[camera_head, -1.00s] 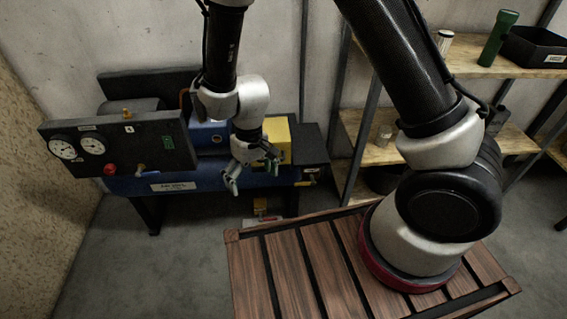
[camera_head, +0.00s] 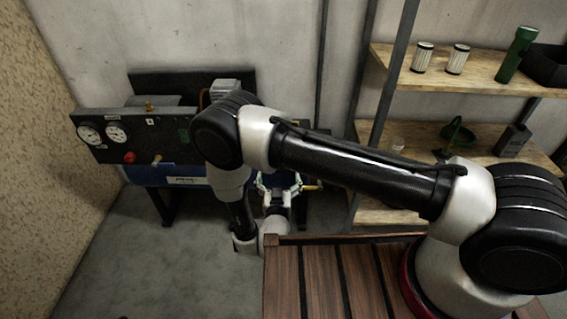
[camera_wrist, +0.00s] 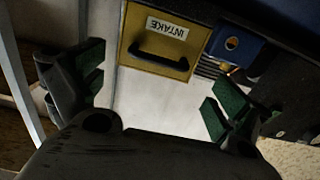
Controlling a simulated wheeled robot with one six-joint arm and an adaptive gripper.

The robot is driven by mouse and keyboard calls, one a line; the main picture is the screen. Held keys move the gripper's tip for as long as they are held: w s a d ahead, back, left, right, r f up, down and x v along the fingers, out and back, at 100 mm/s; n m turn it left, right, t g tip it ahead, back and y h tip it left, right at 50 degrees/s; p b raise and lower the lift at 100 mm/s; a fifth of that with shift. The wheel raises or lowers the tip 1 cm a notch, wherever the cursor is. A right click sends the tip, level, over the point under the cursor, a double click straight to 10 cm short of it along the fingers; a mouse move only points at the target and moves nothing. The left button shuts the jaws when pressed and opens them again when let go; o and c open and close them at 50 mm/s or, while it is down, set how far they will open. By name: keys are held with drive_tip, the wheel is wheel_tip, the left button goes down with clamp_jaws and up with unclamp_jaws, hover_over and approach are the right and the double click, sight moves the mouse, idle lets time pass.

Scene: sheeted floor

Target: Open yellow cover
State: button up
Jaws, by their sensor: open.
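The yellow cover (camera_wrist: 140,65) shows in the wrist view at the top centre, with an upside-down INTAKE label (camera_wrist: 167,28) and a black handle (camera_wrist: 158,60). It looks shut. My gripper (camera_wrist: 157,92) is open and empty, its green-padded fingers wide apart and pointing toward the cover, with the handle between them in the picture. They appear clear of it. In the head view my gripper (camera_head: 279,184) is low in front of the machine, and my arm hides the yellow cover.
The machine's black panel (camera_head: 95,150) carries white gauges (camera_head: 117,132) and a red knob (camera_head: 129,157). A blue part (camera_wrist: 235,45) sits beside the cover. Wooden shelves (camera_head: 480,75) with filters (camera_head: 422,57) and a green flashlight (camera_head: 515,55) stand at right. Open floor (camera_head: 120,260) lies at front left.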

drive_tip(key=w, duration=0.7)
drive_tip(key=shift+w+d+r, duration=0.1)
drive_tip(key=shift+w+r, duration=0.1)
drive_tip(key=shift+w, duration=0.2)
